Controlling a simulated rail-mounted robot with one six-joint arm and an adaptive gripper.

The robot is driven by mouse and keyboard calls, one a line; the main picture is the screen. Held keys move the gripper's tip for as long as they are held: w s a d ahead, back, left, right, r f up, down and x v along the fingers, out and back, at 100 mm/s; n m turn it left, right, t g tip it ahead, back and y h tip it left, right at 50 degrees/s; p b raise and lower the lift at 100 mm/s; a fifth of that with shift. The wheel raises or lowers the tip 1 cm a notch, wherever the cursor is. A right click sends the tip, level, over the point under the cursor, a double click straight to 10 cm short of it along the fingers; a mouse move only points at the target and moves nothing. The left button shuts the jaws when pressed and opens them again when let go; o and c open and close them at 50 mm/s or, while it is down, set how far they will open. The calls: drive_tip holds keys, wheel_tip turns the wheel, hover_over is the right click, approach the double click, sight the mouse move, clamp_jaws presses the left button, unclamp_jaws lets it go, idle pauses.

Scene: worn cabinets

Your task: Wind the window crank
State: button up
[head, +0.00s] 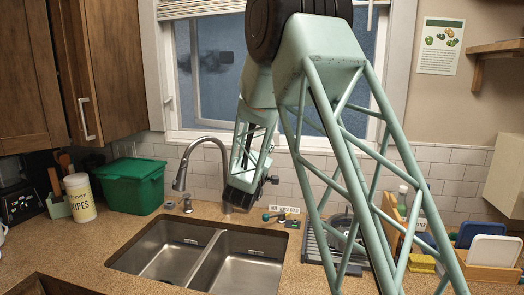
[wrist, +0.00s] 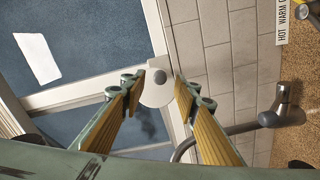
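The window crank (wrist: 159,76) shows in the wrist view as a grey round knob on a pale rounded plate at the window frame (wrist: 183,62). My gripper (wrist: 160,87) is open, with one yellow-padded finger on each side of the crank in this view. No contact shows, and I cannot tell how far the fingertips are from the knob. In the head view my arm's end (head: 243,185) is in front of the lower window, above the back of the sink. It hides the crank there, and the fingers cannot be made out.
The faucet (head: 185,165) rises left of my arm's end; it also shows in the wrist view (wrist: 240,127). The double sink (head: 137,255) lies below. A green bin (head: 130,185) and wipes tub (head: 80,198) stand left. A dish rack (head: 315,248) is at right.

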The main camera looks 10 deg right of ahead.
drive_tip(key=shift+m+b, duration=3.5)
drive_tip(key=shift+b, duration=0.35)
drive_tip(key=shift+m+b, duration=0.3)
drive_tip(key=shift+b, duration=0.25)
drive_tip(key=shift+m+b, duration=1.3)
drive_tip(key=shift+m, duration=3.9)
drive_tip(key=shift+m, duration=0.5)
drive_tip(key=shift+x, duration=2.5)
